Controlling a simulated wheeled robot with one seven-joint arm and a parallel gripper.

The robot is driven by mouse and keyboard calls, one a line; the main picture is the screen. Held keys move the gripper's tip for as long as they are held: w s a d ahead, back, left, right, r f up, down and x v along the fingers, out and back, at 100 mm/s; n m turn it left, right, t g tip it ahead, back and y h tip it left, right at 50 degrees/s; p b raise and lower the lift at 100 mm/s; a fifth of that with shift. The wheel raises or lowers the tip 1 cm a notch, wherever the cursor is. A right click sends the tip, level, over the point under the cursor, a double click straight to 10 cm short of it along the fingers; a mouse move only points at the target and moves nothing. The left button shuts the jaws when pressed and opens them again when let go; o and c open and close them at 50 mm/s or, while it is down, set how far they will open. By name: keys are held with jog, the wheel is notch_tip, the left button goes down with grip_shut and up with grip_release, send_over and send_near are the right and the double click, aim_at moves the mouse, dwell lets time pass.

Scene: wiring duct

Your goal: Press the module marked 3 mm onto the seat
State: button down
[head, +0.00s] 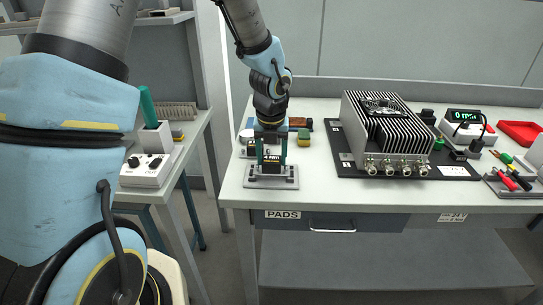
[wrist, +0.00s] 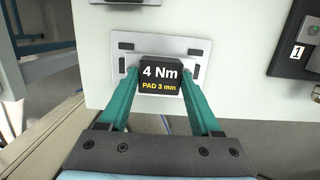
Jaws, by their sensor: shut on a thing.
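A black module (wrist: 160,75) reads "4 Nm" in white and "PAD 3 mm" in yellow in the wrist view. It also shows in the head view (head: 271,158). My gripper (wrist: 159,80) is shut on it, one green finger on each side; in the head view my gripper (head: 271,156) points down at the table's front left. Below the module is a light grey plate (wrist: 198,58) with dark slots near its corners; it also shows in the head view (head: 290,183). The module hides the plate's middle, so I cannot tell whether it touches a seat there.
A finned metal box (head: 381,130) stands on a black mat (head: 345,170) to the right. A red tray (head: 520,132) is at far right. The plate lies close to the table's front edge.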

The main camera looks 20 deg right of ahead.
aim_at(271, 164)
jog(key=shift+f, duration=0.55)
grip_release()
jog(key=shift+r, duration=0.1)
jog(key=r, duration=0.3)
jog(key=s+r, duration=0.1)
jog(key=r, duration=0.6)
jog(key=shift+s+a+r+b, duration=0.25)
jog(key=shift+a+b, duration=0.1)
